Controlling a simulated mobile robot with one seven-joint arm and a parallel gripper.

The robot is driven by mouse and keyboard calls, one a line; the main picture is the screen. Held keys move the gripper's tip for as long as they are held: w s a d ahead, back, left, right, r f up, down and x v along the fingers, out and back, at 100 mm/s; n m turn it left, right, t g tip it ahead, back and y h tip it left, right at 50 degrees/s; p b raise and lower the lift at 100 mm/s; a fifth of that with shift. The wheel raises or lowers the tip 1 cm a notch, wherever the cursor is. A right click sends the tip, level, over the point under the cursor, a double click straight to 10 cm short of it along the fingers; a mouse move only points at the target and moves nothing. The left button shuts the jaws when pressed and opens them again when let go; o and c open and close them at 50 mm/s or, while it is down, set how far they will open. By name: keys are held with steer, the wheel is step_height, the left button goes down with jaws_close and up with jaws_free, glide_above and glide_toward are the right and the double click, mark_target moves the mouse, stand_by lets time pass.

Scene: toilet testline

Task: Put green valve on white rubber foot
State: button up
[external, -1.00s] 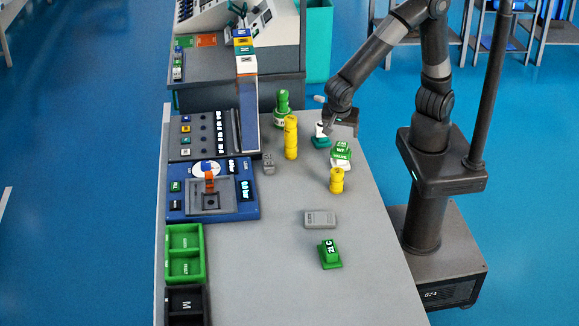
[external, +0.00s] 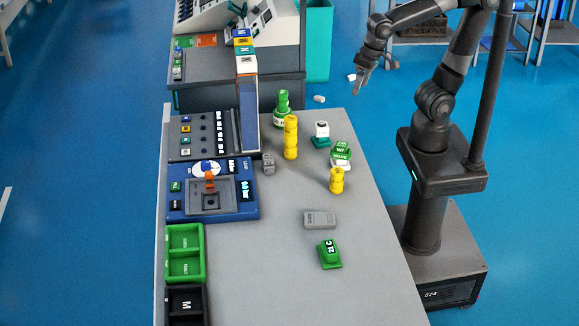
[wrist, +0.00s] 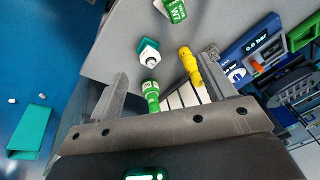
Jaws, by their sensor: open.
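The green valve (external: 341,149), a green block with white lettering, sits at the table's right edge. It appears to rest on a white piece (external: 342,164), which looks like the white rubber foot; exact contact is hard to tell. My gripper (external: 359,88) is open and empty, raised beyond the table's far right corner and apart from the valve.
A teal-based white piece with a dark top (external: 321,134) stands behind the valve. A yellow stack (external: 291,138), a shorter yellow piece (external: 337,180) and a green cylinder (external: 282,108) stand nearby. A grey box (external: 319,219) and green block (external: 329,254) lie in front.

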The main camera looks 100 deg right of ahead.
steer(key=shift+s+d+r+n+t, duration=0.4)
steer(key=shift+s+n, duration=0.35)
steer(key=shift+n, duration=0.4)
steer(key=shift+s+d+r+n+t, duration=0.4)
steer(key=shift+s+n, duration=0.35)
steer(key=shift+n, duration=0.35)
steer(key=shift+s+d+r+n+t, duration=0.45)
steer(key=shift+s+n, duration=0.3)
steer(key=shift+n, duration=0.4)
steer(key=shift+a+f, duration=0.1)
steer(key=shift+a, duration=0.05)
